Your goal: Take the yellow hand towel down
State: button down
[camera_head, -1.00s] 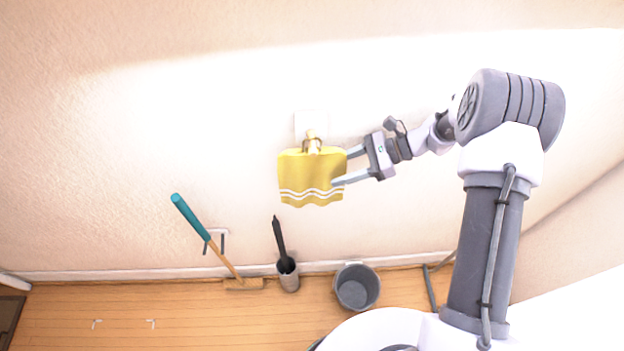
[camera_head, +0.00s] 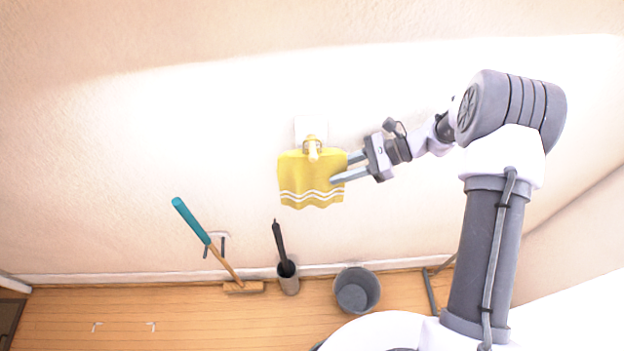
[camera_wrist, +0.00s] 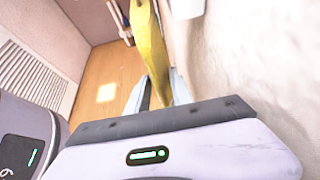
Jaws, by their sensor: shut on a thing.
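The yellow hand towel (camera_head: 308,186) with white stripes near its lower edge hangs from a hook (camera_head: 313,149) on a white wall plate (camera_head: 311,127). My gripper (camera_head: 342,169) reaches in from the right and is shut on the towel's right edge. In the wrist view the towel (camera_wrist: 150,52) runs edge-on down between the two fingers (camera_wrist: 160,92). The fingertips are partly hidden by the towel there. The towel is still on the hook.
Below, along the wall's foot, a teal-handled broom (camera_head: 192,220) leans in a holder, beside a dark brush in a grey holder (camera_head: 288,280) and a grey bucket (camera_head: 356,290). The wall around the towel is clear.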

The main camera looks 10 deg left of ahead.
jog(key=shift+r+p, duration=0.35)
jog(key=shift+r, duration=0.45)
jog(key=s+d+p, duration=0.1)
jog(key=s+d, duration=0.1)
jog(key=s, duration=0.6)
jog(key=shift+d, duration=0.2)
jog(key=shift+s, duration=0.15)
